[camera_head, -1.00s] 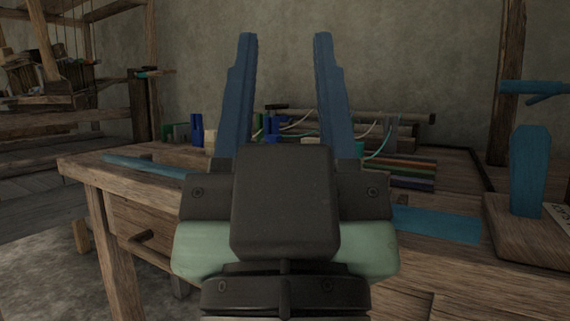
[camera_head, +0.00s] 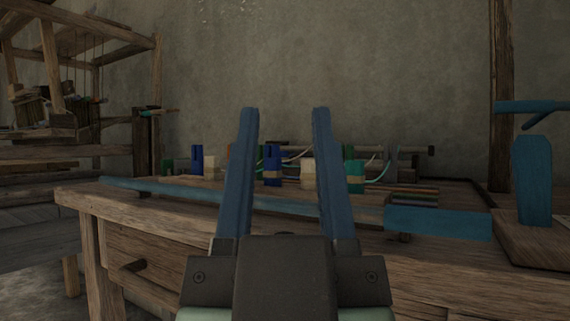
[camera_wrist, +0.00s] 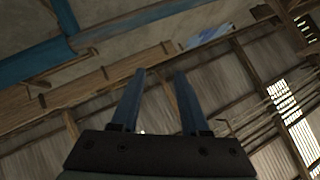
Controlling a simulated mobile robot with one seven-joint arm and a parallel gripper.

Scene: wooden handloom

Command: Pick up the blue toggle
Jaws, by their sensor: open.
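Two upright dark blue pieces that look like toggles stand on the wooden workbench (camera_head: 160,222) in the head view. One blue toggle (camera_head: 197,160) is left of my gripper, and another blue toggle (camera_head: 272,165) shows between its fingers. I cannot tell which one is meant. My gripper (camera_head: 284,112) points up in the head view, with its two long blue fingers apart and nothing between them. It is on the near side of the toggles and apart from them. In the wrist view my gripper (camera_wrist: 160,72) is open and empty, and no toggle is clearly visible.
A long blue bar (camera_head: 300,207) runs along the bench front, partly behind my fingers. Cream blocks (camera_head: 212,167) and a green piece (camera_head: 355,170) stand near the toggles. A blue upright on a wooden base (camera_head: 531,180) is at right. A loom frame (camera_head: 60,130) stands at left.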

